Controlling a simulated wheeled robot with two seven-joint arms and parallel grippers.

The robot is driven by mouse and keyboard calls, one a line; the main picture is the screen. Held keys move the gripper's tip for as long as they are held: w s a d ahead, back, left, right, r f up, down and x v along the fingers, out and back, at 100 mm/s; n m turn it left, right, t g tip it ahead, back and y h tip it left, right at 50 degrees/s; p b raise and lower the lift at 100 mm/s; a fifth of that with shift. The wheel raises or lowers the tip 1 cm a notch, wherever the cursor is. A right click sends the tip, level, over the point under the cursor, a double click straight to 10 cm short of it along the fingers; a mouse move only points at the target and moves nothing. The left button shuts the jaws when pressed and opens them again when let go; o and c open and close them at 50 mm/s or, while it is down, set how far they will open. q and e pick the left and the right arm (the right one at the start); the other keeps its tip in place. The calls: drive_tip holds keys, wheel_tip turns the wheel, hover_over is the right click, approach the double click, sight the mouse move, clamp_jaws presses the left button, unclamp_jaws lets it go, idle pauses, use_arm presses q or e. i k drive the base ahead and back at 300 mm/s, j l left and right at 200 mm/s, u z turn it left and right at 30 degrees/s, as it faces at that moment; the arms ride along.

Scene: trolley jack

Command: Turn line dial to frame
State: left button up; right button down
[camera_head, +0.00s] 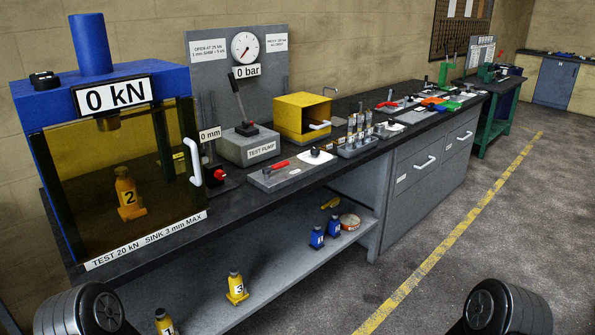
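A blue test frame (60,150) with a "0 kN" display and a tinted front stands at the left of the bench. A yellow jack marked 2 (127,195) stands upright inside it, below the ram. A small red and black control (216,176) sits right of the frame, below a "0 mm" sign (210,134). I cannot tell whether this is the line dial or which way it points. A grey test pump (248,147) with an upright lever stands beside it, below a round gauge (245,48) and a "0 bar" sign. Neither gripper shows; only dark arm parts appear at the bottom corners.
A plate with a red-handled tool (275,166), a yellow box (302,117) and a rack of small parts (358,143) stand along the bench. Yellow jacks (236,288) and blue bottles (317,238) stand on the lower shelf. The floor at right is clear.

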sight(314, 151)
drive_tip(key=i+l+z, duration=0.2)
drive_tip(key=i+z, duration=0.15)
drive_tip(key=i, duration=0.4)
drive_tip(key=i+z, duration=0.3)
drive_tip(key=i, duration=0.45)
drive_tip(key=i+j+z, duration=0.35)
drive_tip(key=i, duration=0.35)
drive_tip(key=i+l, duration=0.05)
drive_tip(key=l, duration=0.05)
